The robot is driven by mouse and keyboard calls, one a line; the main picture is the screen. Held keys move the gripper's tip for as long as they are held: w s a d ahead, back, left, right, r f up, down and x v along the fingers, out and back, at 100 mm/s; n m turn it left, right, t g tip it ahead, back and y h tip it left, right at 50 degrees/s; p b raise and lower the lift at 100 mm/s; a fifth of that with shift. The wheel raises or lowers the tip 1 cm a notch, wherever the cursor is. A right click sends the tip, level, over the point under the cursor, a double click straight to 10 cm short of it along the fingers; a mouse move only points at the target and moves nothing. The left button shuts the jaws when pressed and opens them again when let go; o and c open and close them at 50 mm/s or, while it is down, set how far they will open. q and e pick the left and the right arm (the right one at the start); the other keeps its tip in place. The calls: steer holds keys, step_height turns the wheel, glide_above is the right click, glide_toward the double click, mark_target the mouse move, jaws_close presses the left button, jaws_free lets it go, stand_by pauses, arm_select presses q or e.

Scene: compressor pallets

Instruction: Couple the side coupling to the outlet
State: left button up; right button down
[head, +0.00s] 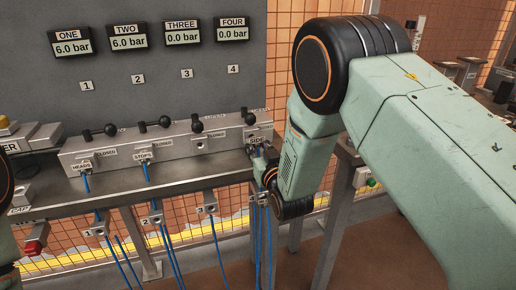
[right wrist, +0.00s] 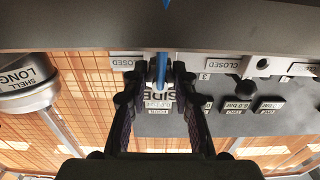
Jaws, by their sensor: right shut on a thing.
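My right gripper (head: 264,160) is shut on the side coupling at the fourth station of the grey manifold (head: 215,140). A white SIDE label (head: 257,140) shows just above the gripper. In the right wrist view the two black fingers (right wrist: 158,75) close around the coupling, with a blue hose (right wrist: 161,62) at its end and the SIDE label (right wrist: 158,96) between the fingers. The fingers hide most of the coupling; I cannot tell whether it is seated on the outlet. My left gripper is outside the view.
Blue hoses hang at the HEADS (head: 82,167) and STOPS (head: 143,157) stations. The third outlet (head: 200,145) is bare. Black-knobbed valve levers line the manifold top. Gauge four (head: 232,33) reads 0.0 bar. A steel ledge and numbered hose holders (head: 207,209) lie below.

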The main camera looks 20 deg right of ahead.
steer(key=shift+w+b, duration=0.3)
steer(key=shift+w, duration=0.5)
steer(key=c, duration=1)
jaws_free()
steer(key=s, duration=1.2)
steer(key=shift+d, duration=0.2)
steer(key=s+d+f+g, duration=0.1)
steer(key=s+f+g, duration=0.4)
steer(key=s+f, duration=0.3)
steer(key=s+d+f+g, duration=0.2)
steer(key=s+f+g, duration=0.35)
steer(key=f, duration=0.55)
steer(key=s+f+g, duration=0.3)
steer(key=s+f, duration=0.1)
steer(key=s, duration=0.8)
steer(key=s+f+g, duration=0.4)
steer(key=s, duration=0.8)
steer(key=shift+s+d+m+h, duration=0.3)
steer(key=shift+s+m, duration=0.05)
steer(key=shift+m, duration=0.05)
